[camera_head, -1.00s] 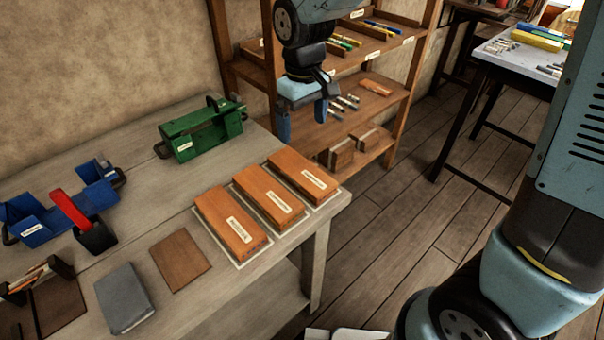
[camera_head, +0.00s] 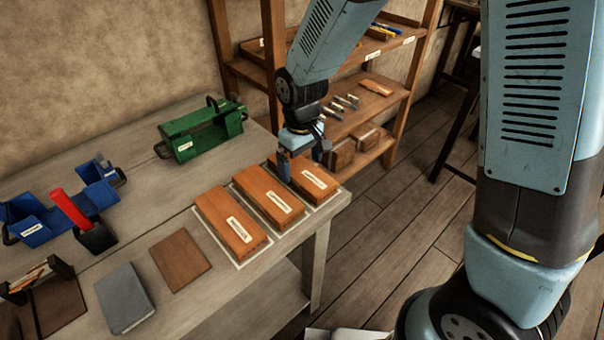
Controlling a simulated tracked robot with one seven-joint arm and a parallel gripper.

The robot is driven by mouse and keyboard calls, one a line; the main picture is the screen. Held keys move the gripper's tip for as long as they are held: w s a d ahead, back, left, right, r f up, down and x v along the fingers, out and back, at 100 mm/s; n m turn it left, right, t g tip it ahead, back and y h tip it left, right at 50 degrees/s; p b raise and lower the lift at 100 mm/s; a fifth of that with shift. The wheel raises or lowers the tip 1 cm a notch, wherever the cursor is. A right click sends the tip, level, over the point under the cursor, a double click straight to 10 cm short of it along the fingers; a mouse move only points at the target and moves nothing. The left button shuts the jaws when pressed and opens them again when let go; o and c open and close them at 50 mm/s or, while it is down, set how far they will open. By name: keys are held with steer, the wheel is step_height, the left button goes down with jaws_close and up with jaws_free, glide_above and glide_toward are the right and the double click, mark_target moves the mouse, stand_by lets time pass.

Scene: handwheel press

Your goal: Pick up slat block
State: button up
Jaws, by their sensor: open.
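Three orange-brown wooden blocks with white labels lie side by side on pale outlined spots on the workbench: a left block (camera_head: 230,222), a middle block (camera_head: 268,197) and a right block (camera_head: 312,183). The label lettering is too small to read, so I cannot tell which one is the slat block. My gripper (camera_head: 304,164) points down with its blue fingers apart, at the far end of the right block. One finger is near the gap between the middle and right blocks, the other at the right block's far right side. I cannot tell whether they touch it.
The workbench (camera_head: 130,215) also holds a green fixture (camera_head: 202,133), a blue fixture (camera_head: 50,212) with a red-handled tool (camera_head: 80,220), a brown plate (camera_head: 180,260) and a grey block (camera_head: 124,298). A wooden shelf unit (camera_head: 372,108) stands close behind my gripper.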

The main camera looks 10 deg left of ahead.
steer(key=shift+f, duration=1.25)
steer(key=c, duration=1.1)
steer(key=shift+r, duration=0.2)
